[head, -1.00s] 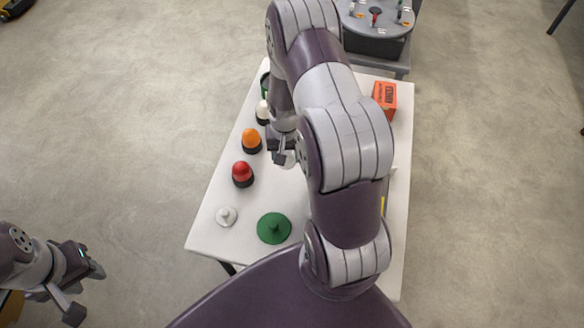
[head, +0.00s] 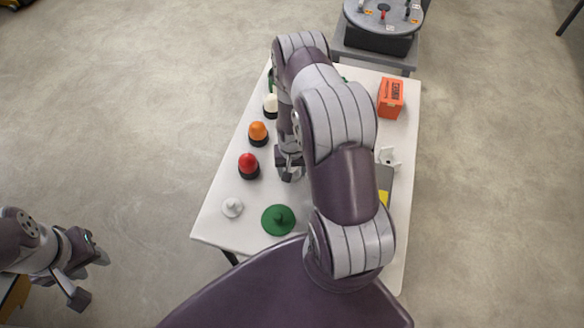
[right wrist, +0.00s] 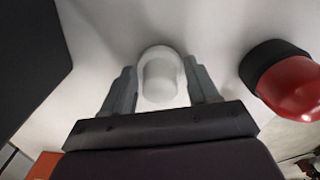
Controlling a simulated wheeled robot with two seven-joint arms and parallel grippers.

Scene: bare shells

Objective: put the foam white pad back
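The foam white pad, by its look a pale rounded piece (right wrist: 160,78) with a cylindrical middle, sits between the fingertips of my right gripper in the right wrist view. In the head view my right gripper (head: 288,172) is low over the table, right of the red dome, and mostly hides the piece. A smaller-looking white disc with a knob (head: 232,207) lies on the table's near left. My left gripper (head: 88,270) is off the table at the left, fingers apart, empty.
The white table (head: 220,232) holds red (head: 249,163), orange (head: 258,131) and white (head: 270,104) domes along its left side. A green knobbed disc (head: 278,219) lies near. An orange box (head: 391,97) and white pronged piece (head: 388,157) stand right. A round grey stand (head: 385,20) is behind.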

